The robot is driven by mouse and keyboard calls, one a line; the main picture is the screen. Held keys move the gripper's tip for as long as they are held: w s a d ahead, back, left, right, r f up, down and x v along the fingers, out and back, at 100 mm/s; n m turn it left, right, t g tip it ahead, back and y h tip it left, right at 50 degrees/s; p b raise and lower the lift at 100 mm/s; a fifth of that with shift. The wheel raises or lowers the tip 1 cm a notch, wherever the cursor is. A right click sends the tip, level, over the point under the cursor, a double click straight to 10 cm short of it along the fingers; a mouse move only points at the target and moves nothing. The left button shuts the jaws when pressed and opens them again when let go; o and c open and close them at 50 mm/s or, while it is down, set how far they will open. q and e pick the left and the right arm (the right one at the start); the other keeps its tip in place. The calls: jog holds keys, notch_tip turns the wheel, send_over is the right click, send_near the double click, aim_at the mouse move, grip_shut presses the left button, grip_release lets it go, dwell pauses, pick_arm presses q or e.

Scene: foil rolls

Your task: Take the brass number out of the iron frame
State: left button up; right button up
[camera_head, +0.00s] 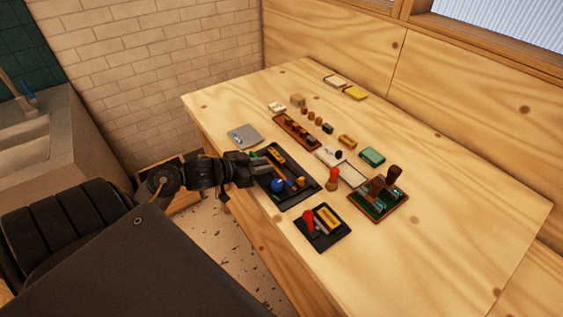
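My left gripper (264,163) reaches in from the left, over the left edge of a black tray (302,199). Its fingertips are small and dark against the tray, so I cannot tell whether they are open or hold anything. The tray carries a yellow-orange piece (275,155), a blue round object (278,185) and an orange-handled piece (297,184). I cannot make out the brass number or identify the iron frame for certain at this size. My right gripper is not in view.
A small black tray (325,245) with a red-handled stamp is nearer. A green-and-wood stand (378,207) with brown handles is to the right. A grey booklet (244,136) and a reddish wooden rack (297,131) lie behind. The table's right side is clear.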

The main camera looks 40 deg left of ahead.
aim_at(280, 162)
pick_arm(q)
jog(key=x, duration=0.4)
jog(key=shift+w+r, duration=0.1)
jog(key=shift+w, duration=0.2)
jog(key=shift+d, duration=0.1)
grip_shut()
